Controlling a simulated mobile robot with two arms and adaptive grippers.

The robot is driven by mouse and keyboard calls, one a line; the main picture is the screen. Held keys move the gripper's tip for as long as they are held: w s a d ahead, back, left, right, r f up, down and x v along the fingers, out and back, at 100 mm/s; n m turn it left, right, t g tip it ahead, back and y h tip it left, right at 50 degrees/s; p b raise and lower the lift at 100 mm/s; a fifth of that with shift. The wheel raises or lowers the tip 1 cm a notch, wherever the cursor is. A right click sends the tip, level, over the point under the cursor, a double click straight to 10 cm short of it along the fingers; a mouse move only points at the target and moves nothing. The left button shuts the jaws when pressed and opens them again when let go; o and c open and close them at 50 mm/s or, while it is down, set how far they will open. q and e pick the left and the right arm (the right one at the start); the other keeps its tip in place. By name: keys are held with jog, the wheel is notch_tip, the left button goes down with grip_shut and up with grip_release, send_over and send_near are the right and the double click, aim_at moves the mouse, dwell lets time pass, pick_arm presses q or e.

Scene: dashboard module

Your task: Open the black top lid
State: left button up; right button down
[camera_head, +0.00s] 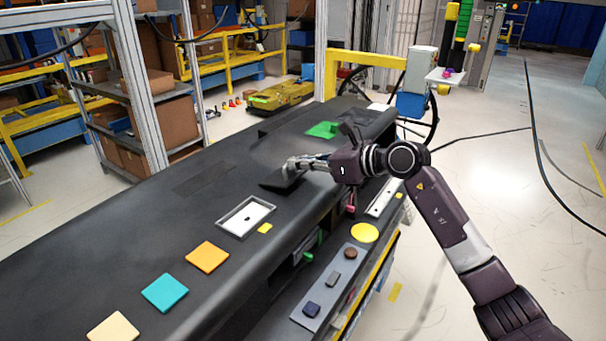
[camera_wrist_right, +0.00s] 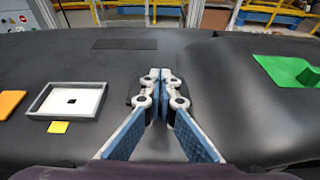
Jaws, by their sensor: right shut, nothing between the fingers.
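The black dashboard top (camera_head: 120,240) runs across the head view. A flat, darker rectangular panel (camera_head: 205,178), possibly the black lid, lies on it to the left of my right gripper. The panel also shows beyond the fingers in the right wrist view (camera_wrist_right: 125,44) and looks flush with the surface. My right gripper (camera_head: 292,168) is over the dashboard, its fingers pressed together (camera_wrist_right: 162,78) and empty. A dark slanted shape at its fingertips in the head view cannot be clearly told apart from the gripper. My left gripper is not in view.
A white-framed tray (camera_head: 245,216) and orange (camera_head: 207,257), teal (camera_head: 165,292) and cream (camera_head: 113,327) squares lie nearer on the dashboard. A green piece (camera_head: 322,130) lies beyond my gripper. A lower ledge (camera_head: 328,290) with small buttons runs along the right side.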

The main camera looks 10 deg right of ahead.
jog(key=w+a+r+b, duration=0.1)
jog(key=w+a+r, duration=0.2)
jog(key=shift+r, duration=0.2)
jog(key=w+a, duration=0.1)
jog(key=w+a+g+h+p, duration=0.1)
jog(key=shift+w+a+r, duration=0.25)
jog(key=shift+a+r, duration=0.05)
jog(key=shift+r, duration=0.05)
jog(key=shift+d, duration=0.15)
dwell(0.9)
